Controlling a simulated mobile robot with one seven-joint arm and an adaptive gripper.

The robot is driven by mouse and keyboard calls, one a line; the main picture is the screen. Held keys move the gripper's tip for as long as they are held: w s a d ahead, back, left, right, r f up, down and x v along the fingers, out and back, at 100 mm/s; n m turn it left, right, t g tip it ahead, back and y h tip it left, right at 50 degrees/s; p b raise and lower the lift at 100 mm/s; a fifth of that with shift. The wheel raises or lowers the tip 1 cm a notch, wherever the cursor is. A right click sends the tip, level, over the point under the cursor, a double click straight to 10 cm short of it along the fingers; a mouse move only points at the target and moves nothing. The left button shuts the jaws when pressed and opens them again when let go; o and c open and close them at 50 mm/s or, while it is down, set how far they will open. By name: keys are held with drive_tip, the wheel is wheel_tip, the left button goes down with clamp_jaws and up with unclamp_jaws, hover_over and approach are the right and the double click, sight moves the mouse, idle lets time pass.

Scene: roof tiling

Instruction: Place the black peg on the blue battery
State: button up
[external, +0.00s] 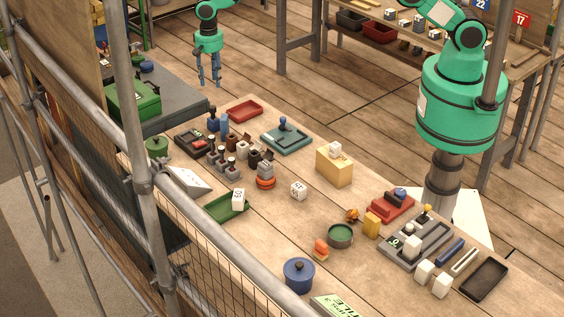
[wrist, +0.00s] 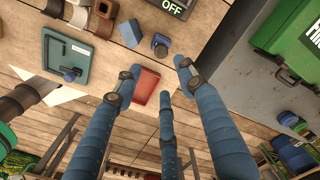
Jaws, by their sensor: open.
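My gripper (external: 209,82) hangs above the far left end of the bench, pointing down, with its fingers apart and nothing between them. In the wrist view its blue fingers (wrist: 150,88) straddle the view of a red tray. A small dark upright piece (external: 212,111), possibly the black peg, shows beside or on a blue piece. A blue block (external: 224,122), possibly the battery, stands just right of it. In the wrist view a blue block (wrist: 130,33) and a dark-topped blue round piece (wrist: 160,44) stand apart beyond the fingertips. I cannot tell surely which is peg or battery.
A red tray (external: 244,110) and a teal board with a blue knob (external: 286,138) lie nearby. A dark panel (external: 190,142) and several knobbed pieces (external: 222,158) crowd the front. A green box (external: 132,101) stands left. The bench middle has some free room.

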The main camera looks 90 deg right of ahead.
drive_tip(key=s+d+r+n+t, duration=0.1)
drive_tip(key=s+r+n, duration=0.1)
drive_tip(key=s+r, duration=0.6)
drive_tip(key=s+d+r+n, duration=0.1)
drive_tip(key=s+r, duration=0.3)
drive_tip(key=r, duration=0.7)
drive_tip(key=s+d+r+n+t, duration=0.15)
drive_tip(key=s+r, duration=0.35)
drive_tip(key=r, duration=0.5)
drive_tip(key=s+d+r+n+t, duration=0.1)
drive_tip(key=s+r+n, duration=0.35)
drive_tip(key=s, duration=0.95)
drive_tip(key=s+d+r+n+t, duration=0.1)
drive_tip(key=s+r, duration=0.6)
drive_tip(key=s, duration=0.6)
drive_tip(key=s+f+n, duration=0.1)
drive_tip(key=s+f, duration=0.1)
drive_tip(key=s, duration=0.7)
drive_tip(key=s+f+n, duration=0.2)
drive_tip(key=s, duration=0.7)
drive_tip(key=shift+d+f+t, duration=0.25)
drive_tip(key=shift+d+t, duration=0.05)
drive_tip(key=shift+t, duration=0.15)
drive_tip(key=shift+f, duration=0.15)
wheel_tip(320, 180, down, 10)
drive_tip(key=b, duration=1)
drive_tip(key=shift+b, duration=0.3)
